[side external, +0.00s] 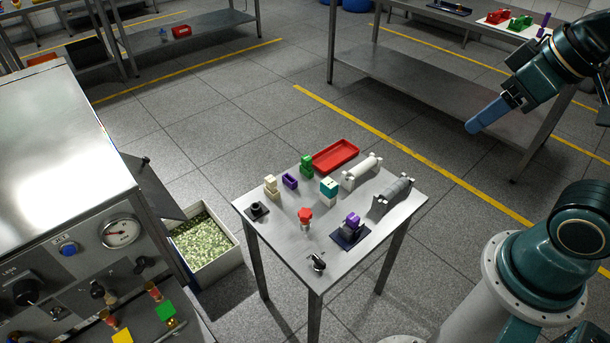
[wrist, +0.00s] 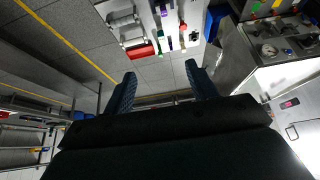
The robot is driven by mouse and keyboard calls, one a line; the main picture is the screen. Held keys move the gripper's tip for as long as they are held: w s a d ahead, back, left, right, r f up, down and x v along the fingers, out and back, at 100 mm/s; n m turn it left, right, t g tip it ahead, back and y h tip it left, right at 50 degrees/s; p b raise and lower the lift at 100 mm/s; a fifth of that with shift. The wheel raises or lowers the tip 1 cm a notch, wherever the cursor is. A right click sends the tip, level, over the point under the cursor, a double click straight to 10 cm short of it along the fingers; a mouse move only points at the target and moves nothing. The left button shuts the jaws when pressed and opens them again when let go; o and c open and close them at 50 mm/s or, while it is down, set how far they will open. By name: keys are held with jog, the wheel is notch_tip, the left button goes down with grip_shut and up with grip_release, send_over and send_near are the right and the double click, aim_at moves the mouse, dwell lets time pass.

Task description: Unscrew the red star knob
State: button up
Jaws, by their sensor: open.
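The red star knob (side external: 305,214) sits on a short metallic post on the small steel table (side external: 280,245), near the table's middle in the side view. In the wrist view a small red shape (wrist: 183,26) on the table may be the knob, but it is too small to be sure. My gripper (side external: 474,126) is high at the right of the side view, well apart from the table and the knob. In the wrist view its two blue fingers (wrist: 160,78) stand wide apart with nothing between them.
Around the knob stand a red tray (side external: 335,156), cream blocks (side external: 271,186), a teal-and-white block (side external: 328,192), a purple part on a dark plate (side external: 351,226) and a grey cylinder (side external: 391,196). A control cabinet (side external: 60,160) and a bin (side external: 204,245) are left of the table.

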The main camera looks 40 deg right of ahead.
dwell(0.3)
jog(key=m+g+y, duration=0.5)
jog(key=m, duration=1.4)
send_over(305, 212)
jog(key=d, duration=0.5)
notch_tip(305, 212, down, 30)
jog(key=shift+s+d+r, duration=0.1)
jog(key=shift+s+r, duration=0.1)
jog(key=shift+s, duration=0.05)
jog(key=shift+f, duration=0.15)
jog(key=shift+h, duration=0.3)
jog(key=shift+x, duration=6.75)
